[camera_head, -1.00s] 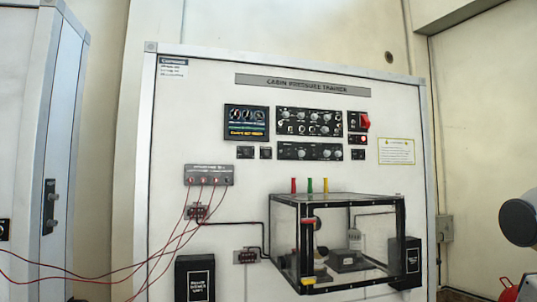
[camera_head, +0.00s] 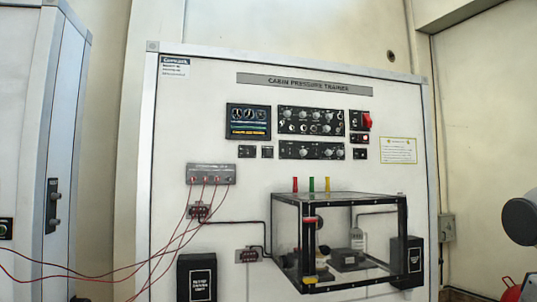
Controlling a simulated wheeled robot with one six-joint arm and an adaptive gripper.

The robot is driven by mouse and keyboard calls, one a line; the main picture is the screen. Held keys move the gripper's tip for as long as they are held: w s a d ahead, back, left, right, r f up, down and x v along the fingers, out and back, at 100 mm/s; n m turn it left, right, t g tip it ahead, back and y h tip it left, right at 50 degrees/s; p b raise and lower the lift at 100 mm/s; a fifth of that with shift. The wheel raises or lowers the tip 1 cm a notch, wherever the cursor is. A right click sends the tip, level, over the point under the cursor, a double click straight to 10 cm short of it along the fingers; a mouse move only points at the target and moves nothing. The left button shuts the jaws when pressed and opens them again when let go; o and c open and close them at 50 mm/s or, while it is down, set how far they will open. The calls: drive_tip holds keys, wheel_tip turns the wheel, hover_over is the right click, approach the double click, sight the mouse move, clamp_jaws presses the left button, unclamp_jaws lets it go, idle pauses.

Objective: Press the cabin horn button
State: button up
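The cabin pressure trainer panel (camera_head: 180,130) stands upright ahead of me. At its upper middle are a dark display (camera_head: 248,121), an upper knob panel (camera_head: 311,121) and a lower knob panel (camera_head: 311,150). To their right are a red switch (camera_head: 366,121) and a small module with a red and a pale spot (camera_head: 359,139). Small dark square modules sit below the display (camera_head: 247,151) and right of the lower knob panel (camera_head: 360,153). The labels are too small to read, so I cannot tell which one is the cabin horn button. My gripper is not in view.
A clear black-framed box (camera_head: 340,200) juts from the panel's lower right, with coloured posts on top. Red cables (camera_head: 165,250) hang from a grey socket block (camera_head: 211,174) toward the left. Another cabinet (camera_head: 25,120) stands at left. A dark box (camera_head: 197,280) is at lower left.

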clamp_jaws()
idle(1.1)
